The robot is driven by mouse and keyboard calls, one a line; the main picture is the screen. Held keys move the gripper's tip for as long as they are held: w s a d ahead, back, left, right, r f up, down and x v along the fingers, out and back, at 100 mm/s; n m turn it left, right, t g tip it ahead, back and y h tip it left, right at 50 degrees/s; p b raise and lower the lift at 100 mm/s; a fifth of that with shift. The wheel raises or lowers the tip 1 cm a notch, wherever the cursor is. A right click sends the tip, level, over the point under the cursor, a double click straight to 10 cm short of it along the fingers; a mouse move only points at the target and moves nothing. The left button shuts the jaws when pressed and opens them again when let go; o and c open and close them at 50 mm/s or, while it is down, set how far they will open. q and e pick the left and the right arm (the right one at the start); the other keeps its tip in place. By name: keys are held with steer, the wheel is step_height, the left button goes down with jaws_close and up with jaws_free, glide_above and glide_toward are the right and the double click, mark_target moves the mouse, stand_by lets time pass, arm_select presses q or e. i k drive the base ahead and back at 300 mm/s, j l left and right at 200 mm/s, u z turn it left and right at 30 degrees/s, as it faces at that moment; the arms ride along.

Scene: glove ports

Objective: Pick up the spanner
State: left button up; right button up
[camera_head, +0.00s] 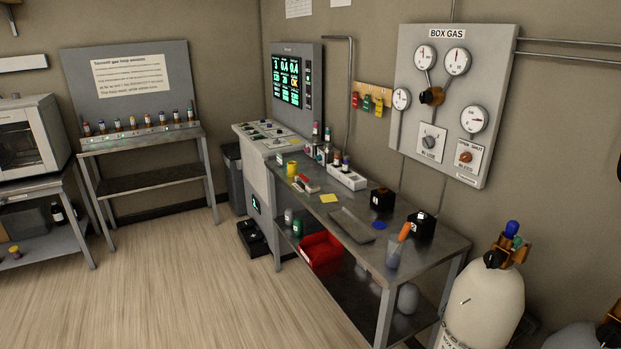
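I cannot make out a spanner for certain in the head view. Small items lie on the metal workbench (440,243) at centre right, among them a red and white one (307,184) too small to identify. An orange-handled tool (405,232) stands tilted in a clear cup (393,259) at the bench's near end; its lower part is not clear. Neither of my grippers is in view.
The bench also holds a grey tray (352,225), a blue disc (379,225), black boxes (421,224) and a white rack (347,179). A red bin (321,251) sits below. A pale gas cylinder (485,302) stands at right. Floor (200,290) at left is clear.

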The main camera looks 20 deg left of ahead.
mark_target(301, 176)
steer(key=i+j+z, duration=0.1)
steer(key=i+j, duration=0.2)
steer(key=i+j+z, duration=0.1)
steer(key=i+j, duration=0.5)
steer(key=j, duration=0.2)
steer(key=i+j+z, duration=0.15)
steer(key=i+j, duration=0.15)
steer(key=i+j+z, duration=0.1)
steer(key=i+j, duration=0.15)
steer(key=j, duration=0.2)
steer(key=i+j+z, duration=0.1)
steer(key=i+j, duration=0.15)
steer(key=j, duration=0.2)
